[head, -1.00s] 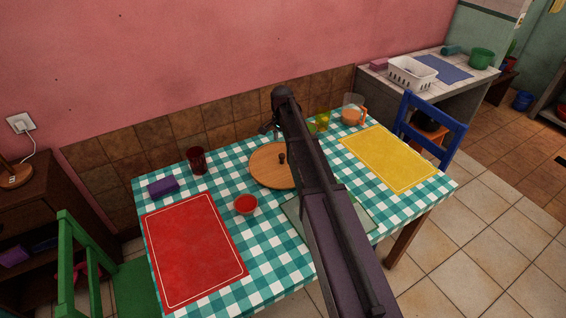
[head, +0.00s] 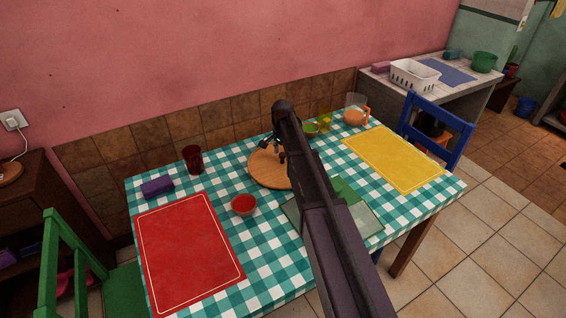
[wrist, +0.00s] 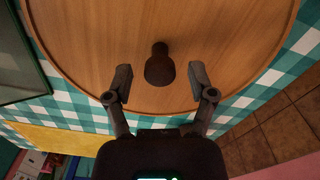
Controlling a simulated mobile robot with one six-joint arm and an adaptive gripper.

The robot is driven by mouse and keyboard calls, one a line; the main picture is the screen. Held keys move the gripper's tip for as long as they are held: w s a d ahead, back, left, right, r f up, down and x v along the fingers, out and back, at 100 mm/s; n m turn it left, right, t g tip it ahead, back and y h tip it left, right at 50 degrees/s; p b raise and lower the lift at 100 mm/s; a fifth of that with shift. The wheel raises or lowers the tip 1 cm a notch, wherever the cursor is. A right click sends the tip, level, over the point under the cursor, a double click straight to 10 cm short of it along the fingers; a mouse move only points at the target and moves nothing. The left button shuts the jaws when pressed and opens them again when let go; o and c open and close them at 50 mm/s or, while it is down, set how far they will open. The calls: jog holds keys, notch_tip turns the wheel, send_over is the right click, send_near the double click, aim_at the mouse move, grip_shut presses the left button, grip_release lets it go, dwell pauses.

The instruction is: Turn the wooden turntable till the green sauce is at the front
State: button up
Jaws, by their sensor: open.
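The wooden turntable (head: 263,171) lies on the checked cloth, partly hidden behind my arm. In the wrist view the wooden disc (wrist: 85,55) fills the upper part, with a dark upright knob (wrist: 160,68) near its edge. My gripper (wrist: 160,80) is open, one finger on each side of the knob, with gaps left and right. In the head view my gripper (head: 272,148) is over the turntable's far side. A small bowl of green (head: 311,128), perhaps the green sauce, shows beyond my arm; I cannot tell whether it stands on the turntable.
A bowl of red sauce (head: 243,204) sits in front of the turntable. A dark red cup (head: 193,159) and purple block (head: 157,186) stand left. A red mat (head: 188,255) lies front left.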

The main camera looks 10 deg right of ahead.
jog(key=shift+f+b, duration=0.85)
jog(key=shift+f, duration=0.25)
grip_shut()
